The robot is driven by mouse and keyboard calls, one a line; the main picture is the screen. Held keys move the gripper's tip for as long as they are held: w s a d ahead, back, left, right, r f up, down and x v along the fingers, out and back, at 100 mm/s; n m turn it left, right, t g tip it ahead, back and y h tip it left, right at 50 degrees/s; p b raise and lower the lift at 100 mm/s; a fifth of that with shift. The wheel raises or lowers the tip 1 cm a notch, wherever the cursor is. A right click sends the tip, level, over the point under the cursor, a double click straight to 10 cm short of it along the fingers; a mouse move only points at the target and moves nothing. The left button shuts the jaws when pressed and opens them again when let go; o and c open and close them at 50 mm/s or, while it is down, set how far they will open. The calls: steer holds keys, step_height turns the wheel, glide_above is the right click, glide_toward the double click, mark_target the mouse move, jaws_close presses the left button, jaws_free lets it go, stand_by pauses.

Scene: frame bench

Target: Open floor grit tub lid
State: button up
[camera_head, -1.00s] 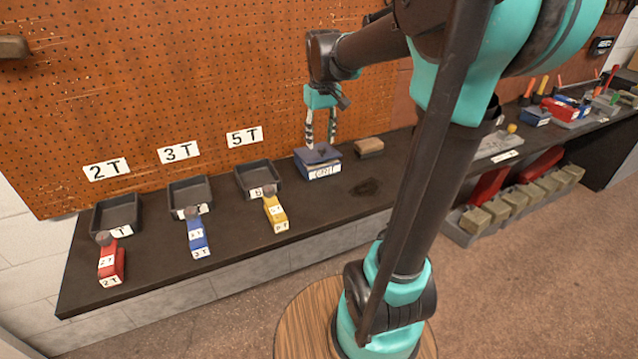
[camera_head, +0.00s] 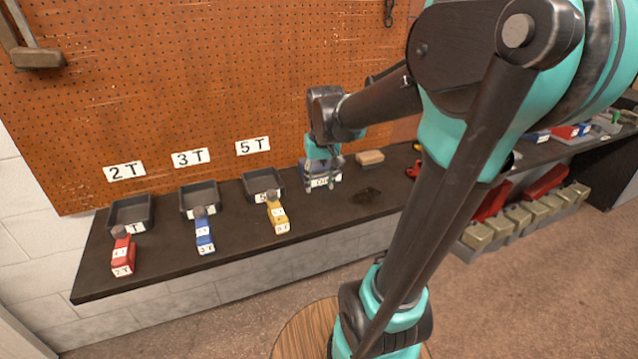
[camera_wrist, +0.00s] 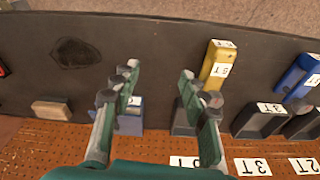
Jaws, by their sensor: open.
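The floor grit tub (camera_head: 336,178) is a small blue box with a white label on the dark bench, right of the 5 T tray. My gripper (camera_head: 322,188) covers part of it in the head view, with its fingers pointing down in front of it. In the wrist view the tub (camera_wrist: 131,124) shows partly behind the left finger. My gripper (camera_wrist: 158,82) is open there, with bare bench between its fingertips and nothing held. The lid is mostly hidden, so I cannot tell whether it is shut or whether a finger touches it.
Black trays (camera_head: 131,212) stand left along the pegboard, with red (camera_head: 122,255), blue (camera_head: 204,235) and yellow (camera_head: 278,215) pieces before them. A tan block (camera_head: 369,157) lies right of the tub. A dark patch (camera_head: 367,195) marks clear bench in front.

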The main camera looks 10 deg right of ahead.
steer(key=w+d+r+m+t+h, duration=0.1)
steer(key=w+d+r, duration=0.2)
steer(key=w+r, duration=0.35)
steer(key=w+d+r+t, duration=0.2)
steer(key=w+r, duration=0.2)
steer(key=w, duration=0.5)
steer(key=x, duration=1.1)
steer(key=s+x, duration=0.1)
steer(key=x, duration=0.5)
steer(key=shift+d+f, duration=0.25)
steer(key=shift+f, duration=0.15)
jaws_close()
